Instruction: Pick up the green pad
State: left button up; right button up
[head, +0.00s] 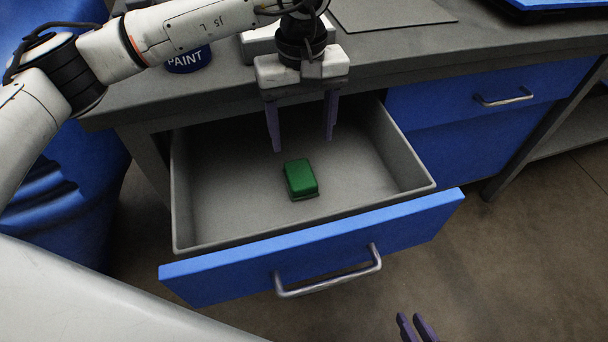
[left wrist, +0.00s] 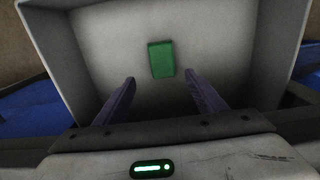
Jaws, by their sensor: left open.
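The green pad (head: 301,179) is a small green block lying on the floor of the open drawer (head: 219,205). My left gripper (head: 303,145) is open and empty, pointing down above the drawer, just behind and above the pad. In the left wrist view the pad (left wrist: 161,59) lies beyond the two spread fingertips (left wrist: 161,80), with a clear gap to them. My right gripper (head: 411,318) shows only as two purple fingertips close together at the bottom edge of the head view. Whether they are parted or closed is unclear.
The drawer's blue front (head: 320,252) with its metal handle (head: 330,277) faces me. The grey worktop (head: 370,58) overhangs behind it, bearing a paint can (head: 188,60). The drawer holds nothing else visible.

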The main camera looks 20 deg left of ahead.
aim_at(300, 173)
pick_arm(q)
jog(key=f, duration=0.9)
jog(key=shift+s+a+f+b, duration=0.1)
jog(key=shift+s+f+b, duration=0.25)
jog(key=shift+c, duration=0.3)
jog(key=c, duration=1.1)
